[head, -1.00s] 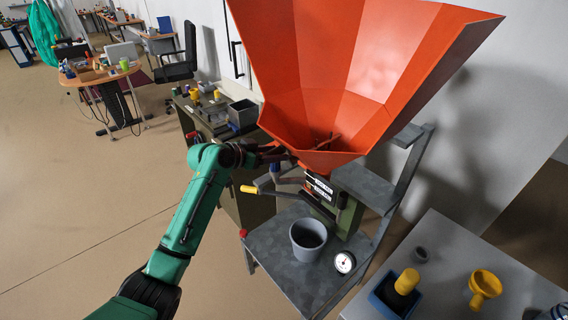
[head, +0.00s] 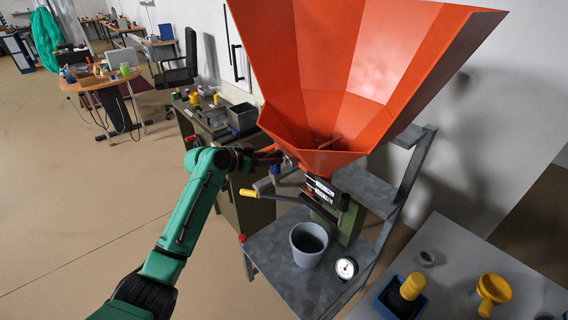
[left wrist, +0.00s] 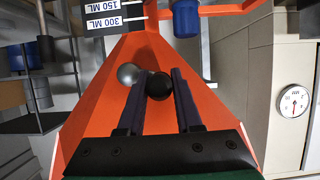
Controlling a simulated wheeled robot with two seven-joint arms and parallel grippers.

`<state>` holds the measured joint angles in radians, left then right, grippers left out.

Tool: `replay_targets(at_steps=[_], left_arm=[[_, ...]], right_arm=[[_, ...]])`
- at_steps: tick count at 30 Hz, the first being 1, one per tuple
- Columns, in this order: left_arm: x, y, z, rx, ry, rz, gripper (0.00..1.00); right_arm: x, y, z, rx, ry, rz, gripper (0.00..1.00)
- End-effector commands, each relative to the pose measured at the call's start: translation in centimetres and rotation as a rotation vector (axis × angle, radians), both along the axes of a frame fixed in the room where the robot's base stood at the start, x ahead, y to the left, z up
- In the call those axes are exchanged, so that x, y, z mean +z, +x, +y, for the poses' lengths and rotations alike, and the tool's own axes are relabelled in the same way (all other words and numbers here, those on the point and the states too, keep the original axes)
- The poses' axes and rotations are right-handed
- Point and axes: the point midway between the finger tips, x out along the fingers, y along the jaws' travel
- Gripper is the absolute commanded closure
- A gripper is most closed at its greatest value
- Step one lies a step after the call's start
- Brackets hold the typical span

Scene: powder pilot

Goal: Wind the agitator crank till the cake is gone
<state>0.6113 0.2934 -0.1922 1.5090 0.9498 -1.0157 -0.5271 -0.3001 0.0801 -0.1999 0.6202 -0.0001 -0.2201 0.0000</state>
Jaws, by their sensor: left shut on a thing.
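The large orange hopper (head: 335,85) stands above a steel stand. A small reddish agitator part (head: 328,143) shows at its bottom; I see no powder cake on the visible inner walls. My left gripper (head: 275,157) is at the hopper's lower left side. In the left wrist view my left gripper (left wrist: 158,92) has its fingertips on either side of a black ball knob (left wrist: 159,86) and is shut on it. A silver ball (left wrist: 128,74) sits beside the knob, against the orange hopper wall (left wrist: 105,92). The rest of the crank is mostly hidden. My right gripper is out of view.
A lever with a yellow handle (head: 249,193) sticks out below my gripper. A grey bucket (head: 308,246) and a dial gauge (head: 346,267) are on the steel stand (head: 270,245). A grey table (head: 450,262) at right holds a blue box (head: 400,297) and yellow funnel (head: 492,290).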

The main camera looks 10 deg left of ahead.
Motion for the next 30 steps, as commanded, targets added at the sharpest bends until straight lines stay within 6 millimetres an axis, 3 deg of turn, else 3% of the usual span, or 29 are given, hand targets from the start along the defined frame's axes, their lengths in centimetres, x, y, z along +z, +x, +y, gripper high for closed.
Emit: replay_targets(at_steps=[4, 10, 20, 30], left_arm=[[-0.4, 0.0, 0.0, 0.001, -0.001, -0.002, 1.00], [-2.7, 0.0, -0.1, -0.001, -0.002, 0.000, 1.00], [-2.6, 0.0, -0.1, -0.001, -0.002, -0.002, 1.00], [-4.9, -1.0, -1.2, -0.001, -0.003, -0.003, 1.00]], right_arm=[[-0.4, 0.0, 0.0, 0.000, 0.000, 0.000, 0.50], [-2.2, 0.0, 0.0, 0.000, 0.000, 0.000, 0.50], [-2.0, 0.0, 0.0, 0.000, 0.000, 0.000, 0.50], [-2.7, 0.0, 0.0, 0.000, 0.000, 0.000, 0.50]])
